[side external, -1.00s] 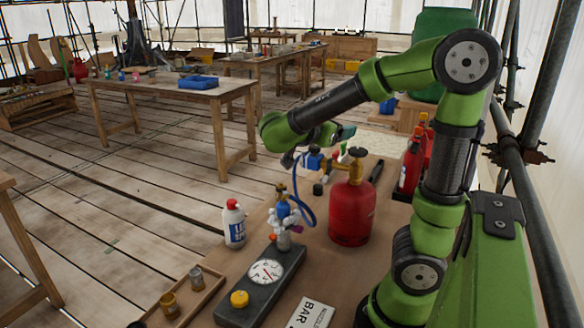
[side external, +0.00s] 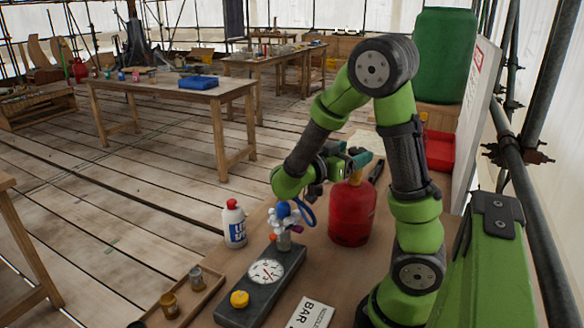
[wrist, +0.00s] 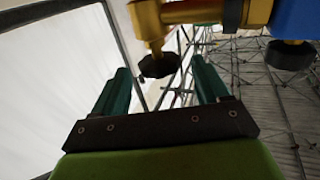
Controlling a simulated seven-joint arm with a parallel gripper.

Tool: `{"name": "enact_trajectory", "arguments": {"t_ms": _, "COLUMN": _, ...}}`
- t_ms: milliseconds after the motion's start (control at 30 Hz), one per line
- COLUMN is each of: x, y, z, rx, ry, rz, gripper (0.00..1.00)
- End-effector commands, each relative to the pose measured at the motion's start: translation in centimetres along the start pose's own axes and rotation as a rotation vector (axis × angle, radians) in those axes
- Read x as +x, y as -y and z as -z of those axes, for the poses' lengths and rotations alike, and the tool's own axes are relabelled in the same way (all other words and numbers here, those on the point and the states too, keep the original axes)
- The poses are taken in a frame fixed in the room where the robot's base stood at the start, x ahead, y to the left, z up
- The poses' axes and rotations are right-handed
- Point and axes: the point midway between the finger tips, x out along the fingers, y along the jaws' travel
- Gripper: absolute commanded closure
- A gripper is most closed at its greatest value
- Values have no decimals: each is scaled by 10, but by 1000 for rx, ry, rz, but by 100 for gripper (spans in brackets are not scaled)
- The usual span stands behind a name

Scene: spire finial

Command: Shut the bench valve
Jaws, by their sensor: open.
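In the wrist view a brass fitting (wrist: 182,12) carries a dark, many-sided knob (wrist: 158,66) on a short stem. It joins a blue body (wrist: 296,18) with another dark cap beneath. The knob appears between the teal fingertips of my gripper (wrist: 160,72); its depth is unclear and no contact shows. My gripper (side external: 350,162) is open and, in the side view, is above the bench near the top of the red gas cylinder (side external: 352,212). My arm hides the blue body there. I cannot tell for certain which part is the bench valve.
A white bottle (side external: 234,224) and a wooden tray (side external: 202,296) stand left.

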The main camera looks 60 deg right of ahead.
Motion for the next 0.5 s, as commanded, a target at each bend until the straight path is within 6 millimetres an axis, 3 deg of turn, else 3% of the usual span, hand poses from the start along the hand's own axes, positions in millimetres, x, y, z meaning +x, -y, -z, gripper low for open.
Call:
{"name": "enact_trajectory", "arguments": {"t_ms": 200, "x": 35, "y": -1, "z": 0, "rx": 0, "ry": 0, "rz": -5, "gripper": 25}}
{"name": "enact_trajectory", "arguments": {"t_ms": 500, "x": 49, "y": 0, "z": 0, "rx": 0, "ry": 0, "rz": 0, "gripper": 25}}
